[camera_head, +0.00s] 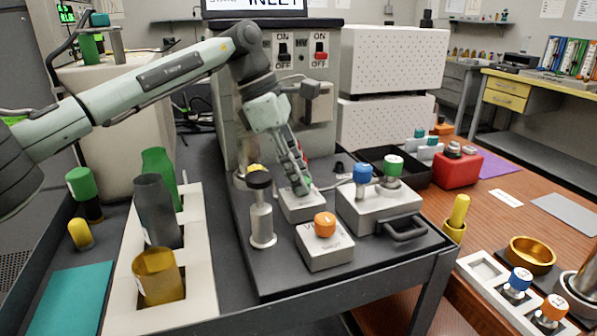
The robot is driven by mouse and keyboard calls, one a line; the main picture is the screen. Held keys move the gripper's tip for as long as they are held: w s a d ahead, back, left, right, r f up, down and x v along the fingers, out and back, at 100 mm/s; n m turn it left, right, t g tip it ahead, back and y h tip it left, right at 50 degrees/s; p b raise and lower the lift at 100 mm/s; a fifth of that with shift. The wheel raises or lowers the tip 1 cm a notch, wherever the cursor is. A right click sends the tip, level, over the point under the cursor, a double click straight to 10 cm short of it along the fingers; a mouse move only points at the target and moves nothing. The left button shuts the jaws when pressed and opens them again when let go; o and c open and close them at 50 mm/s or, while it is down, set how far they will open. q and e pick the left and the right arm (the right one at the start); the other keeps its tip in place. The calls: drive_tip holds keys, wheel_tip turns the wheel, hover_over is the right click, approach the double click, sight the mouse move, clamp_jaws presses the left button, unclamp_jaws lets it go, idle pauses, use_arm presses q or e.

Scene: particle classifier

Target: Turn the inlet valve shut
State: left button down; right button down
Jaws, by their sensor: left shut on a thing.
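My left gripper (302,188) reaches down over a small white block (305,208) on the dark bench. Its fingers are shut on the knob on top of that block, which they mostly hide. The block looks like the inlet valve, but I cannot read its label. A similar white block with an orange knob (325,224) stands just in front, apart from the gripper. A screen (277,5) at the top edge shows the word INLET. The angle of the gripped knob cannot be told. My right gripper is not in view.
A white box with blue and green knobs (380,210) stands close right of the gripper. A metal cylinder with a black-and-yellow top (262,215) stands close left. Behind is the grey cabinet with ON/OFF switches (284,52). A white rack (198,270) holds bottles at left.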

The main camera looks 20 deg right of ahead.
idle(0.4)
use_arm(q)
drive_tip(key=c, duration=1.2)
unclamp_jaws()
drive_tip(key=shift+r, duration=0.1)
drive_tip(key=v, duration=1.2)
drive_tip(key=shift+w, duration=0.1)
